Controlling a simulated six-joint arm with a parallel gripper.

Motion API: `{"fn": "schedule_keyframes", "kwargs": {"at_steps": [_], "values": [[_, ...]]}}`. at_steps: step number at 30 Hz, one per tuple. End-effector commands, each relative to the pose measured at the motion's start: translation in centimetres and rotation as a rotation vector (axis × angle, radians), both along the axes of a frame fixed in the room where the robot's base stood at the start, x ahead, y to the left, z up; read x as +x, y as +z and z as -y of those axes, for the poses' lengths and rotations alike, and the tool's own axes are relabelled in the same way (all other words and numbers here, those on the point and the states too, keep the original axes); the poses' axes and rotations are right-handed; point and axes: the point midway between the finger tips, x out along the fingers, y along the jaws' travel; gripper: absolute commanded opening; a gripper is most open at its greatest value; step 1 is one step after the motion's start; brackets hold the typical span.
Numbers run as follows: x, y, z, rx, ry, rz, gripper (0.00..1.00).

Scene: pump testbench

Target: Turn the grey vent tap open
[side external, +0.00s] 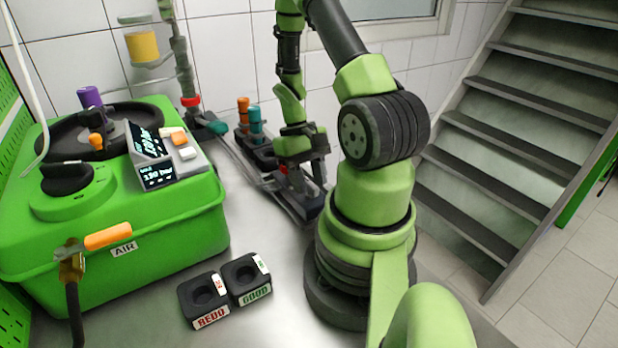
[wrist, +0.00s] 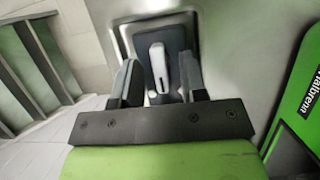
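In the wrist view a pale grey handle (wrist: 158,68) with a dark slot stands on a dark rectangular base between my fingers. It looks like the grey vent tap, but no label shows. My gripper (wrist: 158,60) is open around it, with a gap on each side. In the side view my gripper (side external: 302,160) points down over a low grey fixture (side external: 308,204) on the bench, right of the green unit. A small red part shows beside the fingers there. My gripper hides the grey handle in that view.
The green test unit (side external: 150,225) with its display (side external: 150,150) fills the left. Black REDO (side external: 204,298) and GOOD (side external: 246,278) holders sit in front. An orange-handled AIR valve (side external: 108,236) is at the left. Orange and teal-topped parts (side external: 243,108) stand behind my gripper.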

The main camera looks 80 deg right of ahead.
Motion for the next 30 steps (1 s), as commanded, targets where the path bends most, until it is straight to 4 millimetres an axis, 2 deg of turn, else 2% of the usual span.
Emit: {"fn": "schedule_keyframes", "kwargs": {"at_steps": [7,12,23,30], "values": [[-0.03,-0.09,-0.03,0.0,0.0,0.0,0.39],[-0.02,-0.07,-0.02,0.0,0.0,0.0,0.0],[0.0,-0.06,-0.03,0.0,0.03,0.0,0.0],[0.03,-0.04,-0.11,0.002,0.157,-0.001,0.0]]}}
